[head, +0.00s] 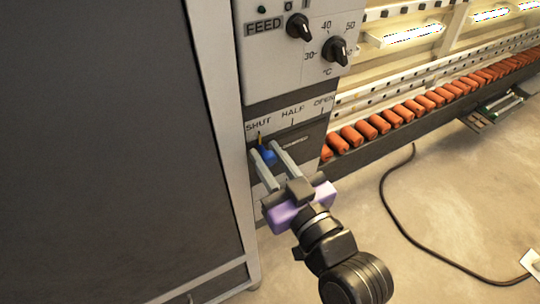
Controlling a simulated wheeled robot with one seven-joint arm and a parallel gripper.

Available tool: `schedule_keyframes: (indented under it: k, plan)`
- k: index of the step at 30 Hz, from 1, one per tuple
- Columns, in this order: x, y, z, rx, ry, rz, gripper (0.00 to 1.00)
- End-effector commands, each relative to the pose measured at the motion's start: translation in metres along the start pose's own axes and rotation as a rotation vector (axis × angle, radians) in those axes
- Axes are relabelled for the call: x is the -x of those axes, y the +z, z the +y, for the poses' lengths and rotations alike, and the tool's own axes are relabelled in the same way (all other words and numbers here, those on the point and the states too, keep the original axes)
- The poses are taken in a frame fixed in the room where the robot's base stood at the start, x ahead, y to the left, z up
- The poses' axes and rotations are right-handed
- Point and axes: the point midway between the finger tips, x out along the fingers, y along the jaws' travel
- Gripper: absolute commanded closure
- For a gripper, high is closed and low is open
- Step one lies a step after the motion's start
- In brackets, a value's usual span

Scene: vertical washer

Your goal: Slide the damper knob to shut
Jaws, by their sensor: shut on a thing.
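The damper panel (300,135) carries the printed labels SHUT, HALF and OPEN from left to right above a dark slot plate. The blue damper knob (268,155) stands at the left of the plate, below the SHUT label (258,126). The fingers partly hide the knob and the slot.
The FEED knob (299,27) and the temperature knob (335,51) sit higher on the same panel. A large dark cabinet side (110,130) fills the left. Orange rollers (385,118) run off to the right. A black cable (400,225) lies on the open floor.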

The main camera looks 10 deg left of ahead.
Motion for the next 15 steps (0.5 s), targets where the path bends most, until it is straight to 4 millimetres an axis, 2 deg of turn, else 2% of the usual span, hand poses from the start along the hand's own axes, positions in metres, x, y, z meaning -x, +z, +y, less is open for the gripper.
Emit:
schedule_keyframes:
  k: [9,10,13,15]
  plan:
    - [0.0,-0.0001,-0.0032,-0.003,-0.007,-0.001,1.0]
    - [0.0,-0.0001,-0.0034,-0.003,-0.007,-0.001,0.72]
    - [-0.0001,-0.0001,-0.0034,-0.003,-0.007,-0.001,0.53]
    - [-0.0001,-0.0001,-0.0035,-0.003,-0.008,-0.001,0.53]
